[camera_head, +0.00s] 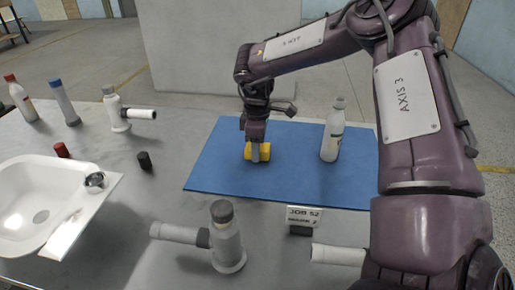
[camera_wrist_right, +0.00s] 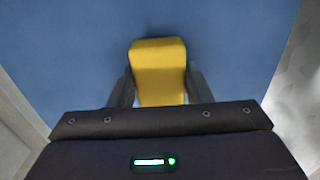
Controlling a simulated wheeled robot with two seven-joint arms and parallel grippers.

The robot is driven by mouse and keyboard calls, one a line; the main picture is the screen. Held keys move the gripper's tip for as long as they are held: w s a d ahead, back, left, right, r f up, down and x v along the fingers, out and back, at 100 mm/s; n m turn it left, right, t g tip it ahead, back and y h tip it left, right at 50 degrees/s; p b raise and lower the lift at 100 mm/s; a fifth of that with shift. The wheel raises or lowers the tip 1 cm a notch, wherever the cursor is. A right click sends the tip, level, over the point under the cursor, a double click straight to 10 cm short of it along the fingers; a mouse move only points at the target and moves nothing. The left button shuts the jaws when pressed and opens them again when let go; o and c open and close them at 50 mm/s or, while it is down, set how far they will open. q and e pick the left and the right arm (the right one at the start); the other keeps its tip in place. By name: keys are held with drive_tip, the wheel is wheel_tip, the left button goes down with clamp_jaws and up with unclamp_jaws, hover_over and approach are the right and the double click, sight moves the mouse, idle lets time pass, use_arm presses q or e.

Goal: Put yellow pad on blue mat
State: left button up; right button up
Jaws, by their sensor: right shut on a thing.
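The yellow pad (camera_head: 263,152) is between the fingers of my right gripper (camera_head: 257,150), over the left-middle part of the blue mat (camera_head: 225,177). In the right wrist view the yellow pad (camera_wrist_right: 158,70) lies between the two dark fingers of my right gripper (camera_wrist_right: 160,85), which is shut on it. The blue mat (camera_wrist_right: 70,50) fills most of the background there. The pad is at or just above the mat's surface; I cannot tell whether it touches. My left gripper does not show.
A white bottle (camera_head: 332,133) stands on the mat, right of the pad. A white sink (camera_head: 30,200) is at the left. Bottles and pipe fittings (camera_head: 226,240) stand around the grey table (camera_head: 120,190). A small sign (camera_head: 303,217) stands at the mat's front edge.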

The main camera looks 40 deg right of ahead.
drive_tip(key=shift+f, duration=0.35)
drive_tip(key=shift+r, duration=0.1)
drive_tip(key=o, duration=1)
drive_tip(key=shift+c, duration=0.2)
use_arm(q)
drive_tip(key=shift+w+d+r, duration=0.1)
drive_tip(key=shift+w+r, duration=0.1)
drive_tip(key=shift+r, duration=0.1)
